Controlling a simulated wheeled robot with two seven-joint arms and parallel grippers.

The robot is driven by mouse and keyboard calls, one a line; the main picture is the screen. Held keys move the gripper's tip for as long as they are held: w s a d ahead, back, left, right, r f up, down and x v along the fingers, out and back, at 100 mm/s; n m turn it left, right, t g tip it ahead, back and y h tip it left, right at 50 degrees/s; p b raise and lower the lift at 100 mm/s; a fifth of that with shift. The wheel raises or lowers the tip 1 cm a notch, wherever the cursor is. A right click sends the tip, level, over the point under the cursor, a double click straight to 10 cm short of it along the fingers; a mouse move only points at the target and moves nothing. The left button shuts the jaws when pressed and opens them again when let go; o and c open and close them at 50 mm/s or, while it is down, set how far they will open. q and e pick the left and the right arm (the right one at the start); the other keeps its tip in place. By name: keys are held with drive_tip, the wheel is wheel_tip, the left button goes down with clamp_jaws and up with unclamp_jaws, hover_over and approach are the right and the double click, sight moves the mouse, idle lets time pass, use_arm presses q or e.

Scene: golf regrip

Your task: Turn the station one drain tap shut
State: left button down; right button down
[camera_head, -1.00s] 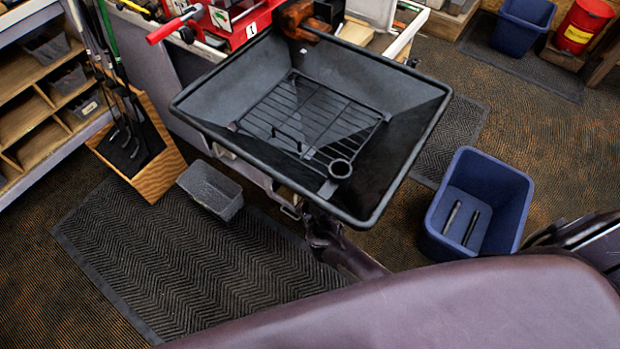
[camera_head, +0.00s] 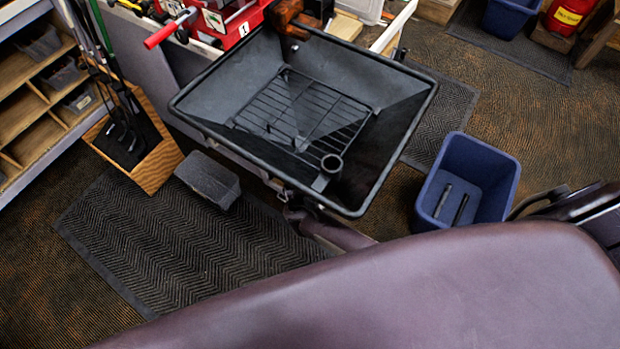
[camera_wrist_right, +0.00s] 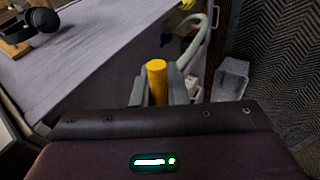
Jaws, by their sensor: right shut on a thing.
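In the right wrist view, a yellow handle (camera_wrist_right: 157,76), apparently the drain tap's lever, stands between the grey fingers of my right gripper (camera_wrist_right: 157,95). The gripper is shut on it. The tap's body is hidden. In the head view, the black drain tray (camera_head: 205,118) of the station marked 1 holds a wire rack (camera_head: 300,110) and a short upright pipe (camera_head: 331,166). A purple arm link of mine reaches under the tray's near edge; the gripper is not clearly visible there. My left gripper is in neither view.
A pale curved hose (camera_wrist_right: 197,42) runs beside the handle. A grey bin (camera_head: 207,181) stands on the floor mat (camera_head: 190,245) left of the tray. A blue bin (camera_head: 500,185) with two dark grips stands at right. A wooden club rack (camera_head: 155,165) stands at far left.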

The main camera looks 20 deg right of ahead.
drive_tip(key=c, duration=1.4)
unclamp_jaws()
drive_tip(key=shift+c, duration=0.2)
drive_tip(key=shift+s+a+r, duration=0.15)
drive_tip(key=shift+s+r, duration=0.05)
drive_tip(key=shift+r, duration=0.15)
drive_tip(key=s+a+r+b, duration=0.1)
drive_tip(key=s+a, duration=0.6)
drive_tip(key=s, duration=0.4)
drive_tip(key=shift+r, duration=0.3)
drive_tip(key=shift+s, duration=0.1)
